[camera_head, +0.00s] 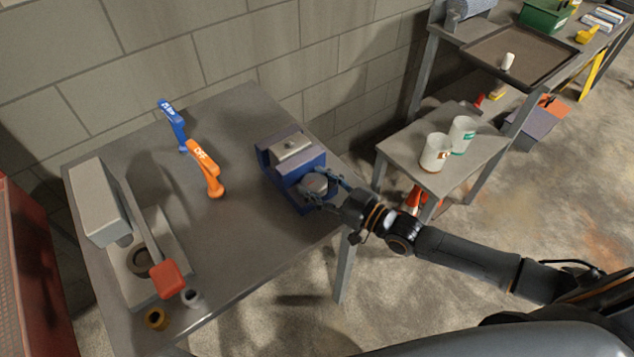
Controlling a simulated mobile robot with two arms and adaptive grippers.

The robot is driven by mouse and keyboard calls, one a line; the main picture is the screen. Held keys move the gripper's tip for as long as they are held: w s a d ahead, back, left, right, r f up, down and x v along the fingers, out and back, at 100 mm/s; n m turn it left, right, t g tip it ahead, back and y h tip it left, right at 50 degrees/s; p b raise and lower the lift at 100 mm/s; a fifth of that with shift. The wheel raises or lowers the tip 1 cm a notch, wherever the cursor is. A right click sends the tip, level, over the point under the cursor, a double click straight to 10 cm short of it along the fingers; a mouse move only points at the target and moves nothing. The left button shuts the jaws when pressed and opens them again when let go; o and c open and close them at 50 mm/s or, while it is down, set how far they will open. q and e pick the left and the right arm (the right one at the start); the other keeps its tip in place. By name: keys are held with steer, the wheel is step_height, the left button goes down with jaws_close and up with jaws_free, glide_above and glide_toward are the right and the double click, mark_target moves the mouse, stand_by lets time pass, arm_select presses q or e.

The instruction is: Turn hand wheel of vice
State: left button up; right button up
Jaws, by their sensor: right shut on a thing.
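The blue vice (289,155) stands near the right edge of the grey metal table, with a light metal block on its top. Its round grey hand wheel (315,184) is on the side facing my right arm. My right gripper (318,188) comes in from the right and is shut on the hand wheel, with its fingers on either side of it. The fingers hide part of the wheel's rim. My left gripper is not in view.
A lower table with two white cups (435,153) stands to the right.

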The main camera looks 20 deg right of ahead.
steer(key=shift+s+a+r+m+t+h+p, duration=0.15)
steer(key=shift+m+t+h+p, duration=0.7)
steer(key=shift+p, duration=0.9)
steer(key=shift+w+a+r+m+t+h+p, duration=0.1)
steer(key=shift+m+t+h+p, duration=0.35)
steer(key=shift+m+h+p, duration=0.85)
steer(key=m+h+p, duration=0.1)
steer(key=h+p, duration=0.1)
steer(key=shift+f+t+h+p, duration=0.15)
steer(key=shift+t+h+p, duration=0.15)
steer(key=shift+h, duration=0.05)
steer(key=shift+m+h+p, duration=0.35)
steer(key=shift+h, duration=0.45)
steer(key=shift+d+f, duration=0.1)
steer(key=o, duration=1.2)
steer(key=shift+c, duration=0.2)
steer(key=shift+s, duration=0.15)
steer(key=s+d, duration=0.1)
steer(key=s, duration=1)
steer(key=shift+s, duration=0.35)
steer(key=shift+d, duration=0.1)
